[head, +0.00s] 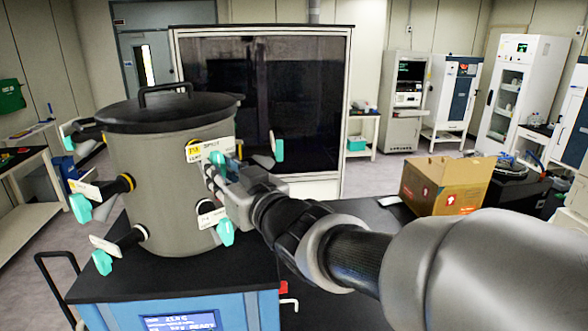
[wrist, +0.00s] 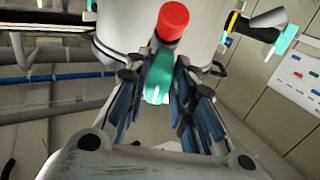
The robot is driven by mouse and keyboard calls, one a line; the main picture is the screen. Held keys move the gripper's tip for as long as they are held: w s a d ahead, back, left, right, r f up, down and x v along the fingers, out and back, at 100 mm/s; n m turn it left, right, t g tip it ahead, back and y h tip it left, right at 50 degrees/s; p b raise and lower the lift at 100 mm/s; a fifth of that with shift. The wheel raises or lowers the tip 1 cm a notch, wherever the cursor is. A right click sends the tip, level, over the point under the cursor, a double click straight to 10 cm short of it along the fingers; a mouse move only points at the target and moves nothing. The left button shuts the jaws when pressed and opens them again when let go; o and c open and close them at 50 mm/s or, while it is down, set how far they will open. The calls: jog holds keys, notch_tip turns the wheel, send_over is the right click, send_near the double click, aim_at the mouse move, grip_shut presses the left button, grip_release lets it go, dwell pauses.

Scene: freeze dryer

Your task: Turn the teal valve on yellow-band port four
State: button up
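The grey drum (head: 165,205) of the freeze dryer carries several ports with teal valves. My gripper (head: 214,170) is at the drum's front right port, below a label with a yellow patch (head: 194,152); its lettering is too small to read surely. In the wrist view a teal valve (wrist: 158,78) lies between the two blue-padded fingers of my gripper (wrist: 157,92), with a red round end (wrist: 173,19) beyond it. The fingers are close along both sides; whether they touch is unclear. Another port with a yellow band (wrist: 232,22) and teal valve (wrist: 286,39) is at the right.
A black lid (head: 165,110) tops the drum. A cardboard box (head: 445,187) stands on the dark bench at right.

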jog(key=shift+d, duration=0.1)
jog(key=v, duration=1.2)
